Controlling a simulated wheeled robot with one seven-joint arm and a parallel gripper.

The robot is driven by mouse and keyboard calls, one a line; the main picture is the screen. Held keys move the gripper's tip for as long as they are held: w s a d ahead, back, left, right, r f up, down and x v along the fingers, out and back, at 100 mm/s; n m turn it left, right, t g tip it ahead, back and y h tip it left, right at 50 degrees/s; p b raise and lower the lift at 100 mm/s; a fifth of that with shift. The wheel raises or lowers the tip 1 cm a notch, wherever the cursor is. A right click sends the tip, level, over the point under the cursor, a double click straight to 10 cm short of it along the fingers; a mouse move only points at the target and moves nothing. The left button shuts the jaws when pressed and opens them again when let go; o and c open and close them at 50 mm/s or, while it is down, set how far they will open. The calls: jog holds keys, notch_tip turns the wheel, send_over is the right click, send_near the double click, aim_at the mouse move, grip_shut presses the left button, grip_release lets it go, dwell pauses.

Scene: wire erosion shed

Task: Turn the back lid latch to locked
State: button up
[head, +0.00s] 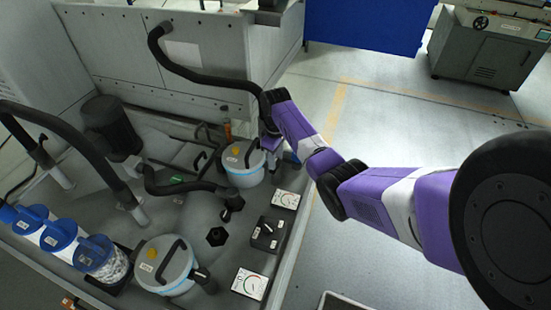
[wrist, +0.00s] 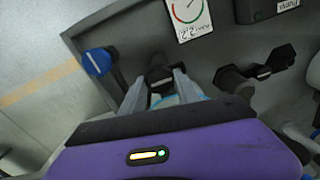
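The back lid (head: 240,154) is a pale grey disc with a dark handle and a yellow label, on a light blue-banded pot beside the machine wall. In the head view my gripper (head: 276,150) is at the right side of this pot, and its fingers are hard to make out. In the wrist view my gripper (wrist: 160,92) has its two grey fingers apart, one on each side of a black knob with a white mark (wrist: 158,76), apparently the back lid latch. I cannot tell whether the fingers touch it. The head view hides this latch behind my gripper.
A similar front pot (head: 165,265) has its own black latch (head: 203,279). A blue knob (wrist: 97,61) sits left of the fingers. A gauge plate (head: 287,200), a pump switch box (head: 268,234) and a black hex knob (head: 215,236) are nearby. A black hose (head: 195,75) arches behind.

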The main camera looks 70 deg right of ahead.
grip_shut()
jog(key=m+p, duration=0.2)
jog(key=m, duration=0.2)
jog(key=shift+r, duration=0.15)
jog(key=m+p, duration=0.1)
jog(key=m, duration=0.3)
jog(key=shift+w+m+p, duration=0.1)
jog(key=shift+m+p, duration=0.2)
jog(key=shift+p, duration=0.1)
jog(key=m, duration=0.5)
jog(key=shift+p, duration=0.35)
jog(key=shift+m, duration=2.1)
